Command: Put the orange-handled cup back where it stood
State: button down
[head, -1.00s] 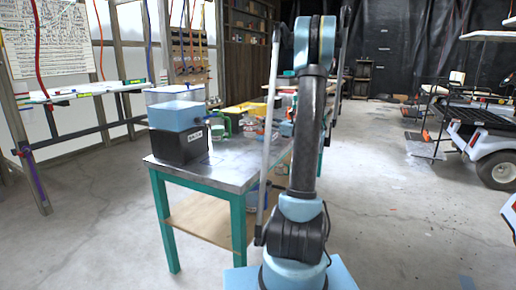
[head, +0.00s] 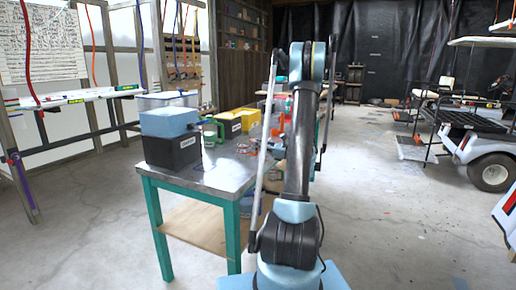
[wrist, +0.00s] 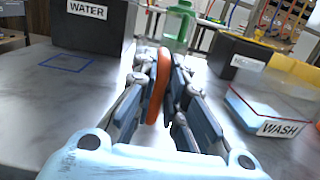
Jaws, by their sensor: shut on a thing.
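My gripper (wrist: 158,88) is shut on the upright orange handle (wrist: 157,85) of the cup in the wrist view. The rest of the cup is hard to make out behind the fingers. A blue square outline (wrist: 68,62) is marked on the bare metal table top, left of the gripper and in front of the black WATER box (wrist: 92,22). In the head view, my gripper (head: 263,147) is over the right part of the table, small and partly behind my arm. I cannot tell whether the cup touches the table.
A green container (wrist: 180,25) stands just beyond the gripper. A clear WASH tub (wrist: 272,105) is close on the right, with a black box (wrist: 236,54) behind it. Yellow bins (head: 228,124) stand farther back. Bare metal (wrist: 35,105) lies to the left.

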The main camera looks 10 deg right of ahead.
jog(key=c, duration=1.6)
grip_release()
jog(key=shift+c, duration=0.2)
